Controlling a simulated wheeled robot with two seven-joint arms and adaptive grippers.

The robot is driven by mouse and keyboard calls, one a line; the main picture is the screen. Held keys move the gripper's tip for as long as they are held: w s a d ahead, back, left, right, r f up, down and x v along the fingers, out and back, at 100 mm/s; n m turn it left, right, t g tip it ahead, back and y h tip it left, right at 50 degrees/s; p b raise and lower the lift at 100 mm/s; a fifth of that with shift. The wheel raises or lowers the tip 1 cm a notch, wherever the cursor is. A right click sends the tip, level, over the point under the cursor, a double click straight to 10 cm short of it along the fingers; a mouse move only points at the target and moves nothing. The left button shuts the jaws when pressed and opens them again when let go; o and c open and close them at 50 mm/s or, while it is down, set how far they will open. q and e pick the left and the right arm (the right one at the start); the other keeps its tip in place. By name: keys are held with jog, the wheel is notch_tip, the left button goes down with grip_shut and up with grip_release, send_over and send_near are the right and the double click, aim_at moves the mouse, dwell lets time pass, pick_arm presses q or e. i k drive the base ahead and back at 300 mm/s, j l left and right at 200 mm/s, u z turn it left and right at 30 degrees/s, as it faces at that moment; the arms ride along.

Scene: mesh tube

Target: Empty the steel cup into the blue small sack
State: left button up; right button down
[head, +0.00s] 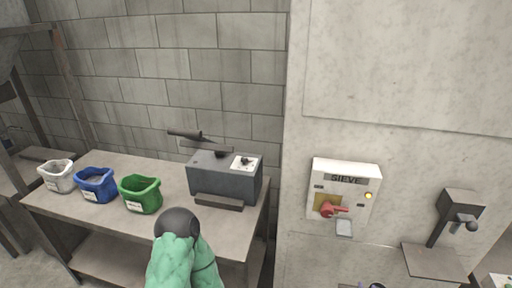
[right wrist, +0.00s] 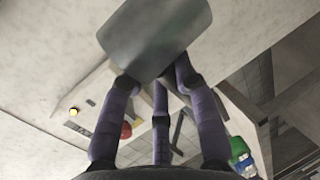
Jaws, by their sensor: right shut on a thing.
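My right gripper (right wrist: 155,85) is shut on the steel cup (right wrist: 155,35), a smooth grey cylinder at the top of the right wrist view. Its purple fingers meet the cup's near end; the cup's mouth and contents are hidden. In the head view only a bit of purple shows at the bottom edge, and I cannot make out the cup there. The blue small sack (head: 96,184) stands open on the table at the left, between a white and a green sack, well away from the right gripper. My left gripper is not in view.
The white sack (head: 57,176) and the green sack (head: 141,194) flank the blue one on the table (head: 110,225). A grey machine with a handle (head: 224,178) stands to their right. A SIEVE switch box (head: 345,190) and a bracket (head: 458,215) are on the pale wall panel.

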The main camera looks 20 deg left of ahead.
aim_at(98, 185)
jog(key=j+u, duration=0.25)
jog(key=j, duration=0.45)
jog(key=i+j+u, duration=0.1)
jog(key=j+u, duration=0.15)
jog(key=j, duration=1)
jog(key=i+j, duration=0.15)
jog(key=j, duration=0.4)
jog(key=j+u, duration=0.1)
jog(key=j, duration=0.45)
jog(key=i+j, duration=0.15)
jog(key=j, duration=0.95)
jog(key=i+u, duration=0.05)
